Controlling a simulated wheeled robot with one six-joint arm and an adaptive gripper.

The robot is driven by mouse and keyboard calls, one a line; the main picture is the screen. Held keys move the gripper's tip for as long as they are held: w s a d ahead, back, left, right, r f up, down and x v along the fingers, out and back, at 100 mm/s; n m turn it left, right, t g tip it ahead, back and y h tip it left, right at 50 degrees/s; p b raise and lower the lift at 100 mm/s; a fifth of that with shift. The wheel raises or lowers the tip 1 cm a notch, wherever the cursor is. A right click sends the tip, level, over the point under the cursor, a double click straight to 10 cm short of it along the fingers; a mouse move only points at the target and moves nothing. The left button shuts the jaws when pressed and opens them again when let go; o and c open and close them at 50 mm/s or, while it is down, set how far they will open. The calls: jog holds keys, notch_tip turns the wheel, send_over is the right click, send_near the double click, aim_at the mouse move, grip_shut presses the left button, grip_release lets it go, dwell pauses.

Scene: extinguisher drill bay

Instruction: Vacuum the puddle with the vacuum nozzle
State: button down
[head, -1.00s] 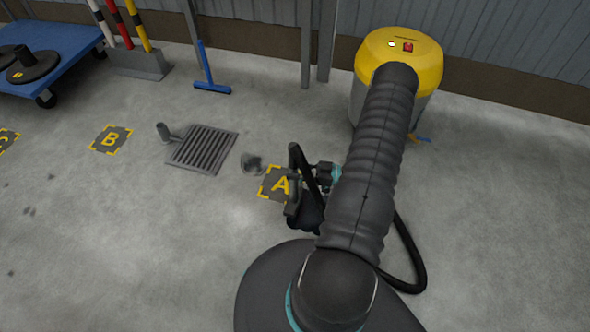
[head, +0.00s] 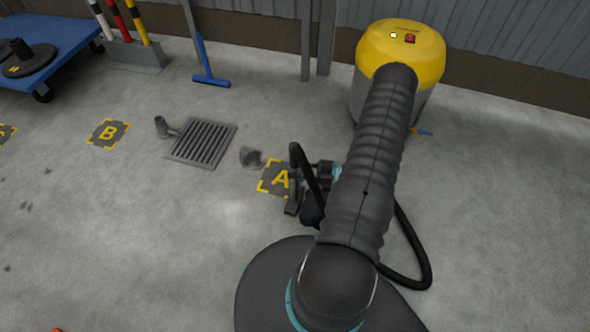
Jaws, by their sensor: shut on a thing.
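The wet/dry vacuum (head: 432,55), with a yellow top and grey drum, stands against the back wall. My gripper (head: 308,192) is partly hidden by my arm. It is shut on the dark vacuum nozzle (head: 293,199), over the right edge of floor marker A (head: 276,178). A black hose (head: 415,255) loops out from behind my arm on the right. A small dark grey, glossy patch (head: 251,157), possibly the puddle, lies just up and left of marker A. The nozzle is apart from this patch. Whether the nozzle touches the floor cannot be told.
A floor drain grate (head: 202,144) lies left of the patch, with a small grey upright piece (head: 165,128) at its corner. A blue squeegee (head: 211,81) leans behind. A blue cart (head: 50,55) and striped posts (head: 135,22) stand back left. Marker B (head: 107,133) is flat; the left floor is mostly clear.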

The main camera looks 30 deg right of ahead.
jog(key=s+a+b+v, duration=0.2)
jog(key=s+b+v, duration=0.1)
jog(key=v, duration=1.5)
dwell(4.0)
jog(key=shift+s, duration=0.1)
notch_tip(320, 180, up, 8)
jog(key=p, duration=0.5)
dwell(0.6)
dwell(0.5)
